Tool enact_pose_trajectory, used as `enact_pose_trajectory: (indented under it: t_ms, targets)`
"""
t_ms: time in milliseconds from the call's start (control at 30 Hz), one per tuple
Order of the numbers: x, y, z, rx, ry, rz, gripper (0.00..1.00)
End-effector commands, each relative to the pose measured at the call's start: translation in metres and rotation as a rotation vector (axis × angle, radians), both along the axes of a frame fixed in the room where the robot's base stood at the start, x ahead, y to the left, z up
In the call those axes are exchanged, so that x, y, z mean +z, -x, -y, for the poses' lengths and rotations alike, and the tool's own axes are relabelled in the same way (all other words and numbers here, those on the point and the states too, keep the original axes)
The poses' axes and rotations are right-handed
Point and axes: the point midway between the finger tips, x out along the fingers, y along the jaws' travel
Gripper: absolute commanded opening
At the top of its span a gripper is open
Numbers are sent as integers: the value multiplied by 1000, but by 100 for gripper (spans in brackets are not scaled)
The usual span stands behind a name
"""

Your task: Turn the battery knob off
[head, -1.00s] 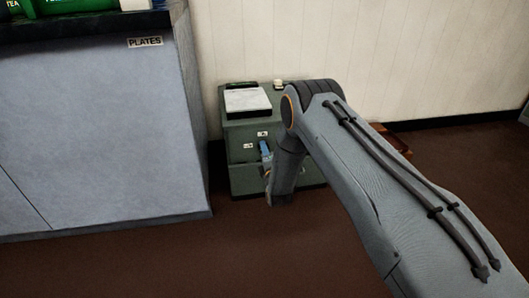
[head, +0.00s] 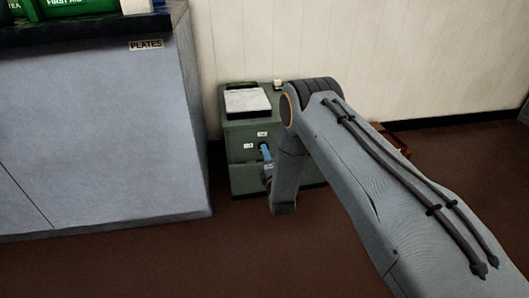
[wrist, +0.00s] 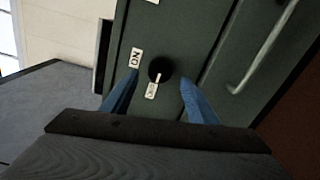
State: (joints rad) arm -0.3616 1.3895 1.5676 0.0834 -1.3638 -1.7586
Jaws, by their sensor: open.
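The battery knob (wrist: 158,66) is a round black knob with a pale pointer bar, on the dark green cabinet front (wrist: 200,40). An ON label (wrist: 136,58) is at its upper left. Another label (wrist: 151,90), too small to read surely, sits just below it. The pale bar points down toward that lower label. My gripper (wrist: 160,77) is open, with one blue finger on each side of the knob in the picture. Contact and remaining depth cannot be told. In the head view the blue fingers (head: 266,152) are at the cabinet front, and my arm hides its right part.
A cabinet handle (wrist: 265,52) runs to the right of the knob. A pale pad (head: 246,100) lies on the cabinet top. A large grey counter (head: 100,130) stands to the left. A brown item (head: 390,138) shows behind my arm. The brown floor in front is clear.

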Motion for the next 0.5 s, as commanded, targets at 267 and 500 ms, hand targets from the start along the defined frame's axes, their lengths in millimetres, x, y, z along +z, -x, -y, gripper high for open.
enact_pose_trajectory:
  t_ms: [267,500]
  targets:
    - [1,33,9,1,1,-2,54]
    - [1,36,10,0,0,0,54]
